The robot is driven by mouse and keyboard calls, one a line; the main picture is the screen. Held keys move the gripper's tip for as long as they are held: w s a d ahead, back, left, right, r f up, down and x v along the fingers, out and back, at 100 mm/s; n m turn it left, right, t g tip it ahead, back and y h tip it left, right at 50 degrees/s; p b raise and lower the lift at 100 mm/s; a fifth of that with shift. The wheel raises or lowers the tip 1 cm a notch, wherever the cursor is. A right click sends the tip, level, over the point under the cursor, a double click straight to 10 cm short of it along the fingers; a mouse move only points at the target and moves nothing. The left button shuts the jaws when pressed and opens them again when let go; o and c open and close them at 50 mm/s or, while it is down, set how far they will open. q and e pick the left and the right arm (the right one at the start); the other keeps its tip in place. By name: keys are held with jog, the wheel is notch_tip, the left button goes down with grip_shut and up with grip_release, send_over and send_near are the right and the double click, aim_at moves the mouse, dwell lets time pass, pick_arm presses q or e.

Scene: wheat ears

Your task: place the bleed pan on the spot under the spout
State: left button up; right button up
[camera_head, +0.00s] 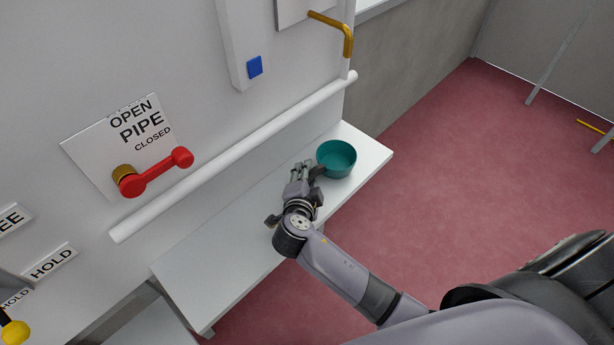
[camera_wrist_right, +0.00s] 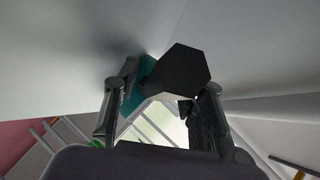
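The bleed pan is a round teal bowl (camera_head: 337,159), upright at the far right end of the white shelf (camera_head: 215,255). My right gripper (camera_head: 309,169) is at the pan's left side, with a finger overlapping its near-left edge. In the right wrist view, teal of the pan (camera_wrist_right: 133,98) shows beside the left finger, and a dark hexagonal shape covers part of the space between the fingers (camera_wrist_right: 165,95). Whether the fingers clamp the rim is hidden. The brass spout (camera_head: 347,42) bends down from the wall above the shelf's far end. My left gripper is not in view.
A white horizontal pipe (camera_head: 240,152) runs along the wall above the shelf. A red valve handle (camera_head: 155,172) sits by the OPEN PIPE CLOSED sign (camera_head: 107,130). The shelf left of my gripper is bare. Red floor (camera_head: 440,160) lies open to the right.

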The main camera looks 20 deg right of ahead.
jog(key=shift+r+p, duration=0.35)
jog(key=shift+p, duration=0.1)
jog(key=b+v, duration=0.1)
jog(key=v, duration=0.4)
jog(key=b+v, duration=0.2)
jog(key=v, duration=0.4)
jog(key=shift+s+f, duration=0.1)
jog(key=shift+f, duration=0.15)
jog(key=shift+s+a+r, duration=0.15)
jog(key=shift+s+r, duration=0.15)
jog(key=shift+s, duration=0.1)
jog(key=shift+c, duration=0.2)
dwell(1.0)
